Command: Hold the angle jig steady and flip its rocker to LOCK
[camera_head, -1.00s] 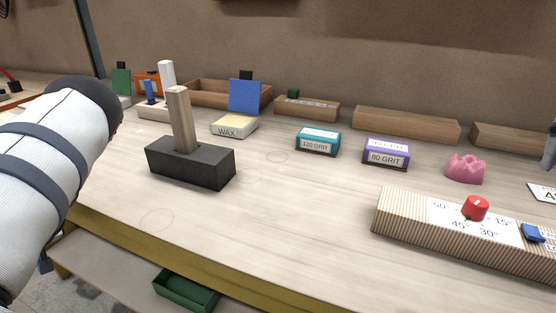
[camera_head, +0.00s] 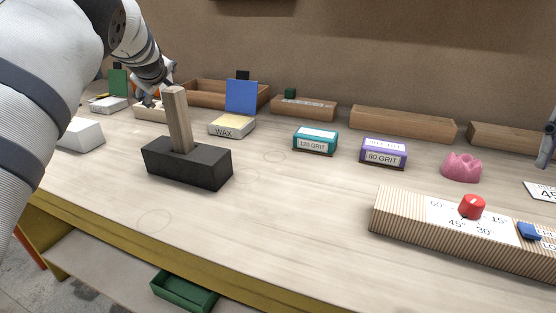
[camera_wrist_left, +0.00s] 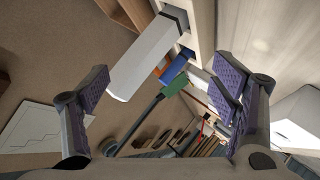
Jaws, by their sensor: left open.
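The angle jig (camera_head: 395,212) is a long striped block at the right of the head view, with a white angle scale. A red knob (camera_head: 472,206) stands on it. Its blue rocker (camera_head: 530,231) is near the right edge, and the label beside it is cut off. My left gripper (camera_head: 157,97) is far from the jig, at the back left behind the wooden post. In the left wrist view its fingers (camera_wrist_left: 158,98) are spread wide. A white bar (camera_wrist_left: 148,58) shows between and beyond them; I see no contact.
A dark block with a wooden post (camera_head: 188,163) stands at left. A wax block (camera_head: 232,127), a teal grit block (camera_head: 316,140), a purple grit block (camera_head: 384,153) and a pink piece (camera_head: 462,167) sit behind the jig. The front middle of the bench is clear.

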